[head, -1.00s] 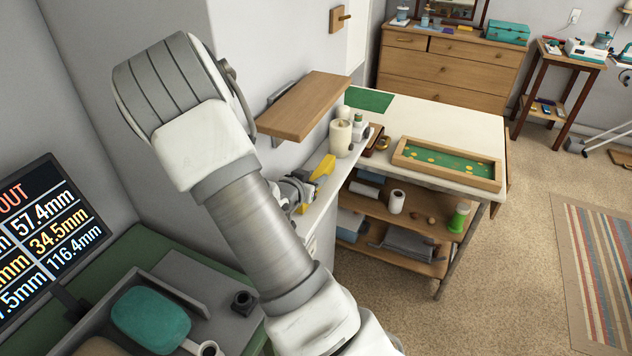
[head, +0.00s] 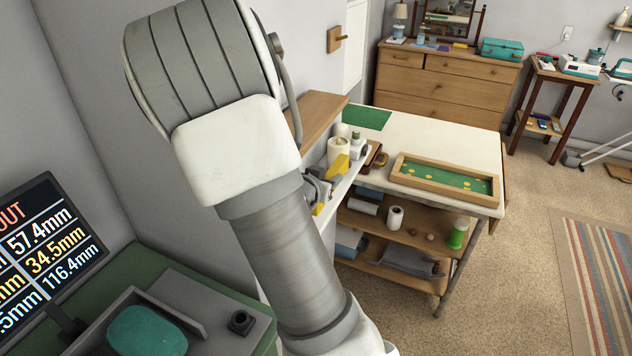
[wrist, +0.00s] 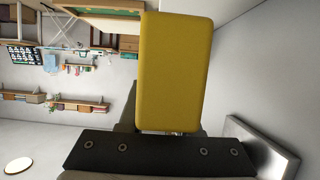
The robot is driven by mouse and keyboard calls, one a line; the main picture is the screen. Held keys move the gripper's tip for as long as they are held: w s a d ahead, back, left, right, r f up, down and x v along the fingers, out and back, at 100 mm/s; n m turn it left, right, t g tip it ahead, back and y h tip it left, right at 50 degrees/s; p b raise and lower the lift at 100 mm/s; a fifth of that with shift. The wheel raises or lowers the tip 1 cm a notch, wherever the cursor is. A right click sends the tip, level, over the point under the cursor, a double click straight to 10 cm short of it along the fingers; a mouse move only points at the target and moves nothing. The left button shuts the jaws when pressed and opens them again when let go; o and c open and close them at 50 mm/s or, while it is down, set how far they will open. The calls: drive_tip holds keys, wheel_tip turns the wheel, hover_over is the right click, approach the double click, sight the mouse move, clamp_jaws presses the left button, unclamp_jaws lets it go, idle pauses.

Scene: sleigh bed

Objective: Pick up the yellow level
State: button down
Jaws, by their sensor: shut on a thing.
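The yellow level (head: 336,172) shows in the head view just right of my arm, above the narrow white ledge. In the wrist view the yellow level (wrist: 180,72) is a large yellow block standing out from between my fingers. My gripper (head: 318,188) is shut on it. My arm hides part of the gripper and of the level's lower end in the head view. In the wrist view the dark gripper body spans the bottom and the fingertips are mostly hidden behind the level.
A cream candle (head: 340,150) and small bottles stand close behind the level. A wooden shelf (head: 322,115) juts from the wall above. A cream table (head: 440,140) with a green-lined wooden tray (head: 402,178) lies to the right. Open carpet is at the front right.

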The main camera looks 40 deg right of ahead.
drive_tip(key=s+d+b, duration=0.6)
drive_tip(key=s+d, duration=0.2)
drive_tip(key=s, duration=0.5)
drive_tip(key=shift+s+b, duration=0.3)
drive_tip(key=shift+b, duration=0.1)
